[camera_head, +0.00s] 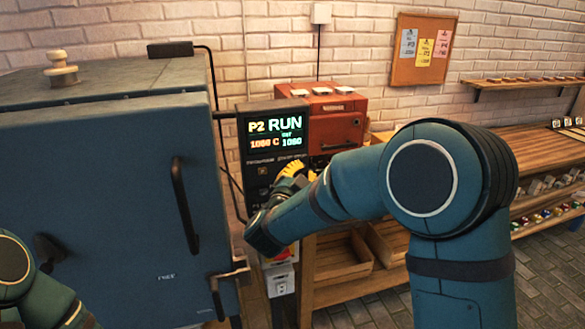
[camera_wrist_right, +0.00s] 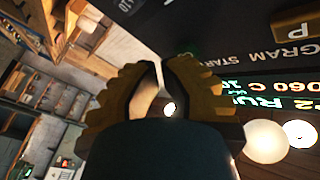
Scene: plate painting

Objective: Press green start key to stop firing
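The kiln controller (camera_head: 260,143) is a dark upright panel on the right side of the blue kiln (camera_head: 100,200). Its lit display (camera_head: 275,133) reads P2 RUN, 1060 C and 1060. My right gripper (camera_head: 292,169) has yellow fingers and is at the panel just below the display, over the key row. In the right wrist view the fingertips (camera_wrist_right: 160,63) come together, empty, close to the panel face. A dark green patch, seemingly the start key (camera_wrist_right: 186,55), shows beside the tips under the START lettering; contact cannot be told. In the head view the gripper hides this key. My left gripper is out of view.
A P key (camera_head: 263,171) sits left of the gripper. A red box (camera_head: 325,112) stands behind the panel. A wooden stand with bins (camera_head: 340,257) is below right. Open floor (camera_head: 375,310) lies in front.

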